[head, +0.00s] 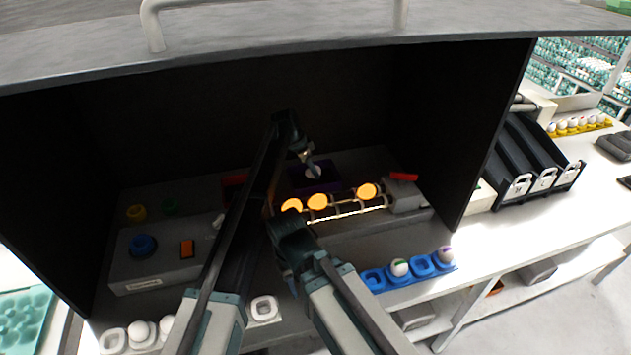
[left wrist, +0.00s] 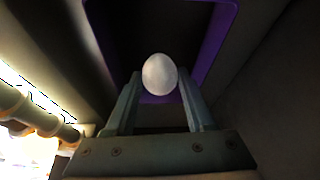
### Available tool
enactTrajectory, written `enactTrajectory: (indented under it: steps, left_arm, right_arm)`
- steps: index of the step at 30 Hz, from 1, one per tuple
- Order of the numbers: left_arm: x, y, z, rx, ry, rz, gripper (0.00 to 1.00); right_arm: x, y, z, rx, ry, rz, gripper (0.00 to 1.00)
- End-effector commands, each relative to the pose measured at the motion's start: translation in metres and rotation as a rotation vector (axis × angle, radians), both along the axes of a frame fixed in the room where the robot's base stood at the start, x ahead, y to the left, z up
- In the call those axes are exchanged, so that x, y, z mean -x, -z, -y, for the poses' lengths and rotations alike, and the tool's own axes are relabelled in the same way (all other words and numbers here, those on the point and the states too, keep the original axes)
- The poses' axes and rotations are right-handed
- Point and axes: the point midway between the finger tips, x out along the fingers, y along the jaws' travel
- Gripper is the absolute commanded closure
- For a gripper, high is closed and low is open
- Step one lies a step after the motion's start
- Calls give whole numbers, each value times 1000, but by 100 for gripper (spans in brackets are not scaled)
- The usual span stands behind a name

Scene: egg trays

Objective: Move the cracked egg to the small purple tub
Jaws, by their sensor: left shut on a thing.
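My left gripper (head: 311,166) reaches into the dark box and is shut on a white egg (head: 313,172). The egg (left wrist: 160,75) sits between the two fingertips (left wrist: 160,88) in the left wrist view; I see no clear crack on it. The small purple tub (head: 334,186) is below the egg, and its purple rim (left wrist: 213,45) frames a dark inside in the left wrist view. The egg appears over the tub's near part; its exact height is unclear. My right gripper (head: 284,228) is in front of the rollers, its fingers mostly hidden.
Several eggs (head: 366,190) glow orange on the lit rollers (head: 345,211) in front of the tub. A red tub (head: 233,181) stands left of it. A control box (head: 165,262) is at the left. A blue tray (head: 405,281) with eggs lies at the front right. Box walls enclose the area.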

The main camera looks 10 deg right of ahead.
Motion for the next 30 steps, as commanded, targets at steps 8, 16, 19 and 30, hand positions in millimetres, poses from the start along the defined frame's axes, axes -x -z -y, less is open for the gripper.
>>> enactTrajectory:
  steps: [8,16,19,30]
  left_arm:
    - [0,0,0,0,0,0,40]
    - [0,0,0,0,0,0,10]
    - [0,0,0,0,0,0,10]
    - [1,-14,-5,0,-1,0,10]
  right_arm:
    - [0,0,0,0,0,0,55]
    - [0,0,0,0,0,0,55]
    - [0,0,0,0,0,0,55]
    - [0,-14,0,0,0,0,55]
